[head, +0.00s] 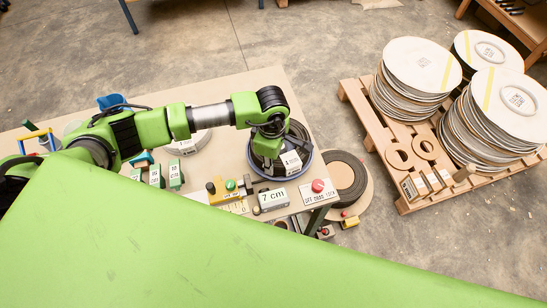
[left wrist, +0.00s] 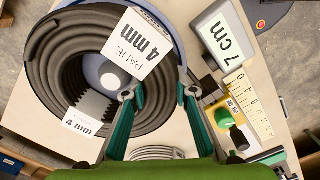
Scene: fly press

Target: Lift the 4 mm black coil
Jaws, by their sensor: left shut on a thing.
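The 4 mm black coil (left wrist: 48,62) lies in a round blue-rimmed holder around a grey hub (left wrist: 112,75), in the left wrist view. A white label reading "PANE 4 mm" (left wrist: 138,46) and a smaller "4 mm" label (left wrist: 82,122) show on it. In the head view the coil (head: 297,142) is at the table's right end, partly hidden by my arm. My left gripper (left wrist: 160,97) is over the coil's near right side, its green fingers shut on the coil's wound strands. It also shows in the head view (head: 268,162). My right gripper is not in view.
A grey "7 cm" block (head: 273,199), a ruler (left wrist: 250,103) and a red button (head: 318,186) sit close by the coil. Another dark coil (head: 350,180) lies beyond the table's right edge. A pallet (head: 405,203) with stacked discs (head: 420,68) stands at right.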

